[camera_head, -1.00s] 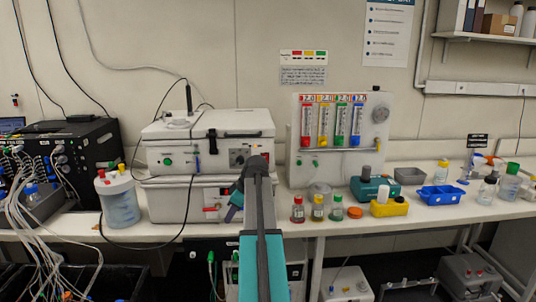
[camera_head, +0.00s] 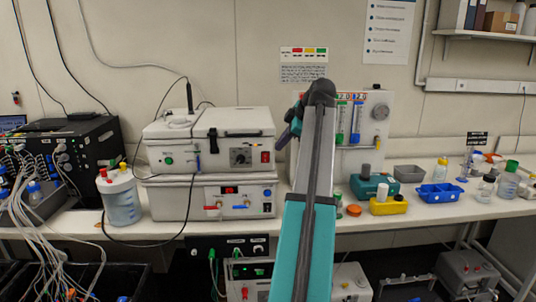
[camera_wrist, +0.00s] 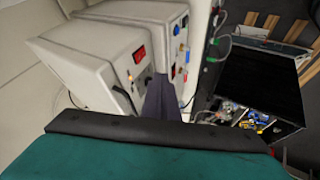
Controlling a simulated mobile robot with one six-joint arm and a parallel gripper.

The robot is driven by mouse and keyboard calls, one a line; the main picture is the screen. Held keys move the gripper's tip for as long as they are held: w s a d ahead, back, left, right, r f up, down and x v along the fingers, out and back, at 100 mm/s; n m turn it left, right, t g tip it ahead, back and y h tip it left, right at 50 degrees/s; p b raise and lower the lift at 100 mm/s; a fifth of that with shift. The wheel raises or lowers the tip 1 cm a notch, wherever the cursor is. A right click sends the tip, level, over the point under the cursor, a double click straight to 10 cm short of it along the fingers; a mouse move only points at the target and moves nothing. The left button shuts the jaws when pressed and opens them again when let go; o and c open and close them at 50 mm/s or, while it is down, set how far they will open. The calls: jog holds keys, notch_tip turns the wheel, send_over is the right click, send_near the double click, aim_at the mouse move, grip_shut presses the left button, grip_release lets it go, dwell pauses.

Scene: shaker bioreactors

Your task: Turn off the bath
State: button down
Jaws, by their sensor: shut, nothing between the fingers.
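Two white box units are stacked on the bench in the head view. The upper unit (camera_head: 215,153) has a lid with a black handle, a green button, a black dial (camera_head: 240,156) and a red switch (camera_head: 265,156). The lower unit (camera_head: 170,202) has a red display, red and blue taps and a dark switch (camera_head: 267,208). My gripper (camera_head: 286,132) is shut and empty, raised to the right of the upper unit and apart from it. In the wrist view its dark fingers (camera_wrist: 162,100) show before the two units, with the red switch (camera_wrist: 139,56) just above left. The fingertips are partly hidden.
A panel with coloured flow tubes (camera_head: 370,120) stands behind my arm, partly hidden. A white-lidded jar (camera_head: 121,203) stands left of the units. A blue tray (camera_head: 440,194) and bottles lie to the right. A black box with cables (camera_head: 85,150) is at far left.

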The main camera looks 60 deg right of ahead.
aim_at(265, 157)
jog(key=shift+w+f, duration=0.1)
jog(key=shift+f, duration=0.05)
jog(key=w+d+f+p, duration=0.5)
jog(key=w+f, duration=0.2)
jog(key=w, duration=0.1)
dwell(1.0)
jog(key=shift+w, duration=0.1)
